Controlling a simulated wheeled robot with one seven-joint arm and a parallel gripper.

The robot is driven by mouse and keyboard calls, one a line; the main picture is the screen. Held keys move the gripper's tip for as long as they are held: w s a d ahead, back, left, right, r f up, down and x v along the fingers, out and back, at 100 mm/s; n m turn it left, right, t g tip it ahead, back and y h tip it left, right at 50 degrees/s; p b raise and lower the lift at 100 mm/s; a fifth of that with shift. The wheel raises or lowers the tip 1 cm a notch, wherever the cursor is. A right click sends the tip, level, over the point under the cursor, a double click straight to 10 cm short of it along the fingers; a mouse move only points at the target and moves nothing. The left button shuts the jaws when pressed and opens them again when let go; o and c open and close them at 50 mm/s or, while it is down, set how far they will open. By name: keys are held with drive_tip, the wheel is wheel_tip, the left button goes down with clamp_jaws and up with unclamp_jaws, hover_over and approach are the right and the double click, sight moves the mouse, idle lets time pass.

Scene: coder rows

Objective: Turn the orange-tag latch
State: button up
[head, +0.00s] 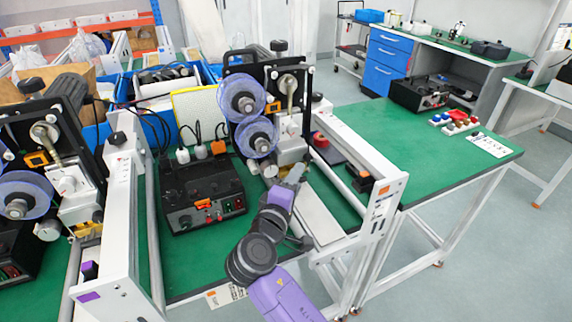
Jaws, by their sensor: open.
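An orange tag (383,190) sits on the near end of the white rail frame to the right of my arm. My gripper (294,174) is at the end of my purple arm, in front of the coder with the blue reels. It is open, with its fingers small and partly lost against the machine. It is left of the latch and apart from it in the picture.
The coder with blue reels (247,97) stands just behind my gripper. A black control box (203,196) sits to its left. A purple tag (88,297) with a dark latch (90,270) is on the left rail. Green table (420,165) is mostly clear at right.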

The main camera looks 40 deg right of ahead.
sight(307, 160)
drive_tip(key=shift+d+r, duration=0.2)
drive_tip(key=shift+r, duration=0.05)
drive_tip(key=x, duration=0.7)
drive_tip(key=shift+w+d+p, duration=0.1)
drive_tip(key=shift+d+p, duration=0.1)
drive_tip(key=shift+p, duration=0.2)
drive_tip(key=shift+c, duration=0.4)
clamp_jaws()
